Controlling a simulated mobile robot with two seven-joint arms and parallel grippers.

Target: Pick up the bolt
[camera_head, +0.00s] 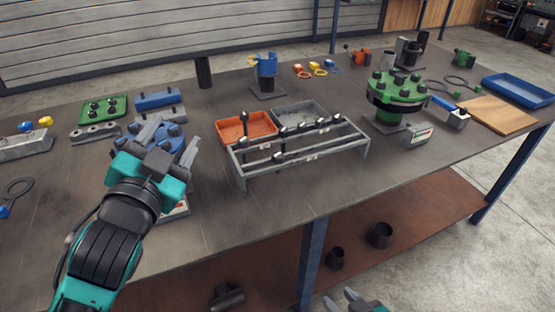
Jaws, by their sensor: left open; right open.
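Several dark bolts with round heads stand in a grey rack (350,147) at the middle of the table. One bolt (244,122) stands upright at its left end and another bolt (278,156) sits lower at the front. Which bolt is meant I cannot tell. My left gripper (172,137) is open, left of the rack and over a blue flanged part (176,142), which it partly hides. It appears empty. Only the tips of my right gripper (342,299) show at the bottom edge, below the table front; it is open and away from the bolts.
An orange tray (232,130) and a grey tray (290,110) lie behind the rack. A green flange assembly (398,92) stands to the right, with a wooden board (497,112) and blue tray (520,88) beyond.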

